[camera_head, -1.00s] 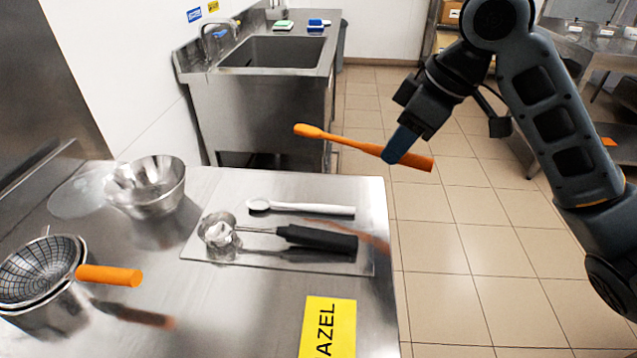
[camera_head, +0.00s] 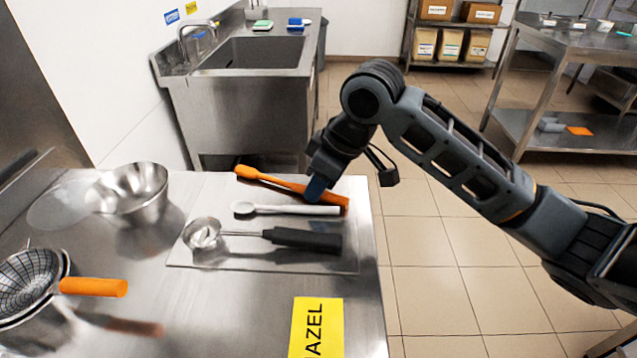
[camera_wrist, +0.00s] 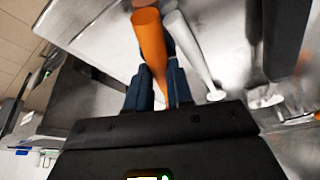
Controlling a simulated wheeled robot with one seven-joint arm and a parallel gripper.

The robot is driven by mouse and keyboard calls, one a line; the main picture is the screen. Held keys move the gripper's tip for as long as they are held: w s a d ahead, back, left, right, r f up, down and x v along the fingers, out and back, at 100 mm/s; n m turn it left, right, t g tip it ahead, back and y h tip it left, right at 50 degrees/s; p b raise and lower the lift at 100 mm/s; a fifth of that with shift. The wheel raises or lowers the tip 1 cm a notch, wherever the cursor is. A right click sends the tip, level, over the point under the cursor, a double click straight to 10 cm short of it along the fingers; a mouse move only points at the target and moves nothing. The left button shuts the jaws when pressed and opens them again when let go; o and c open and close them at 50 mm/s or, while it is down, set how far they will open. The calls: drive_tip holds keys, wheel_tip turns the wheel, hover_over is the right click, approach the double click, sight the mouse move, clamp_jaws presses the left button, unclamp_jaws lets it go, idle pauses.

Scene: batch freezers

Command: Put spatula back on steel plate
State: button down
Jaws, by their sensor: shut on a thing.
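An orange spatula (camera_head: 275,181) is held in my gripper (camera_head: 316,188), low over the far edge of the steel plate (camera_head: 345,262) on the table. The gripper is shut on its handle, near the right end. I cannot tell whether the spatula touches the plate. A white spoon (camera_head: 290,210) lies on the plate just in front of it. A scoop with a black handle (camera_head: 300,239) lies nearer. In the wrist view the orange handle (camera_wrist: 150,38) sits between the fingers (camera_wrist: 155,88), beside the white spoon (camera_wrist: 188,45).
A steel bowl (camera_head: 135,195) and strainers with an orange handle (camera_head: 92,287) stand on the left of the table. A yellow sign (camera_head: 316,328) lies at the front. A sink (camera_head: 250,55) stands behind. Tiled floor is open to the right.

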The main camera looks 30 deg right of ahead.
drive_tip(key=c, duration=1.3)
unclamp_jaws()
drive_tip(key=shift+r, duration=0.1)
drive_tip(key=v, duration=1.1)
drive_tip(key=shift+s+d+r, duration=0.1)
drive_tip(key=shift+d+r, duration=0.05)
drive_tip(key=shift+r, duration=0.2)
drive_tip(key=shift+p, duration=0.3)
